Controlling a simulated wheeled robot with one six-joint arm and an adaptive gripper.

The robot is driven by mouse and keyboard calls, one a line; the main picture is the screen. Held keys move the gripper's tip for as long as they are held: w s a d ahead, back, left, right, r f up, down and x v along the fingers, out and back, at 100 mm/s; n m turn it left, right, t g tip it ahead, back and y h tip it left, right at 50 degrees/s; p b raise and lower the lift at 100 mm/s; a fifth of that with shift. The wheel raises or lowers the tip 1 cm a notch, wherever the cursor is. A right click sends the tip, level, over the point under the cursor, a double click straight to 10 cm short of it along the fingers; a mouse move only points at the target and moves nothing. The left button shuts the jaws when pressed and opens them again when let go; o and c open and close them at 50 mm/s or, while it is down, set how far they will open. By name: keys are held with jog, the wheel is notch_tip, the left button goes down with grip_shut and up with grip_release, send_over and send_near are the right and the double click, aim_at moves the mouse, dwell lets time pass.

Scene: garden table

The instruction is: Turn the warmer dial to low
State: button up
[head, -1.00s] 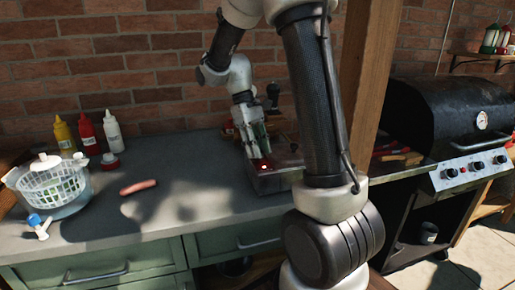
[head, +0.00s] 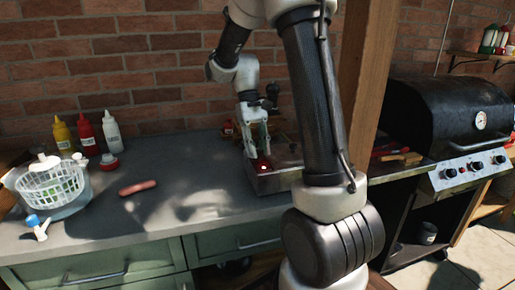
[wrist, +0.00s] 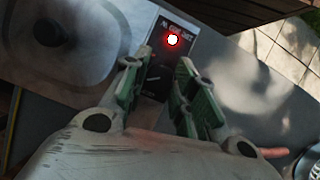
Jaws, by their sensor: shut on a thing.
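The warmer (head: 279,183) is a low steel box on the counter, partly behind my arm. In the wrist view its steel top (wrist: 112,22) and black control panel (wrist: 174,28) show, with a lit red lamp (wrist: 172,40) near the panel's far end. My gripper (head: 258,156) reaches down to this panel. In the wrist view, its green-padded fingers (wrist: 157,76) stand on either side of the dark panel, closed on what seems to be the dial. The dial is dark against the panel and mostly hidden, so its setting cannot be read.
A sausage (head: 137,188) lies on the grey counter (head: 190,165). A white basket (head: 50,186) in a clear bowl and several sauce bottles (head: 87,132) stand left. A wooden post (head: 362,80) and black grill (head: 450,120) are right. The counter's middle is clear.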

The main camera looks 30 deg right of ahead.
jog(key=o, duration=1)
jog(key=v, duration=1.2)
jog(key=shift+w, duration=0.1)
